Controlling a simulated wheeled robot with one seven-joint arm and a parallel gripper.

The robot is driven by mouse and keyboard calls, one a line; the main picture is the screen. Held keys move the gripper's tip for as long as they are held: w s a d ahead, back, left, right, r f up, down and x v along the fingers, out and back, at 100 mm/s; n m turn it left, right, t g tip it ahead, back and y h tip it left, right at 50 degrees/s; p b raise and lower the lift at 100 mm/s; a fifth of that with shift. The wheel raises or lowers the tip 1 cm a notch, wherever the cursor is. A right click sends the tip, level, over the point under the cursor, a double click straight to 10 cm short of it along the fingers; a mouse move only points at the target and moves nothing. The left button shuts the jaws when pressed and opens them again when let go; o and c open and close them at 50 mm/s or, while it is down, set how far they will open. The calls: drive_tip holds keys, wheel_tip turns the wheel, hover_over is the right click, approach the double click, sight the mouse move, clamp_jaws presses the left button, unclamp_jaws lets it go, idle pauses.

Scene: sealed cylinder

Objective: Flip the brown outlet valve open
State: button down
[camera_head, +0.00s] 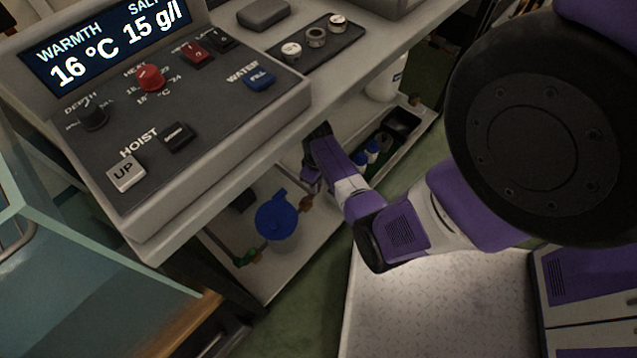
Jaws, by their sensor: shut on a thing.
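The brown outlet valve (305,203) is a small brown piece at the right side of a blue-topped canister (277,214) on the lower shelf. My purple arm reaches down under the console shelf from the right. My gripper (309,188) is at the brown valve, its small purple and dark fingers shut on it. The fingers cover part of the valve, so its handle angle cannot be made out.
A dark tray (392,133) with blue-capped bottles (372,147) lies right of my forearm. The control console (190,110) and its shelf overhang the canister.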

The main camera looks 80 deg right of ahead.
drive_tip(key=shift+w+d+n, duration=0.15)
drive_tip(key=shift+w+n, duration=0.15)
drive_tip(key=shift+n, duration=0.4)
drive_tip(key=c, duration=1.2)
unclamp_jaws()
drive_tip(key=shift+r+p, duration=2.05)
drive_tip(key=shift+r, duration=1.85)
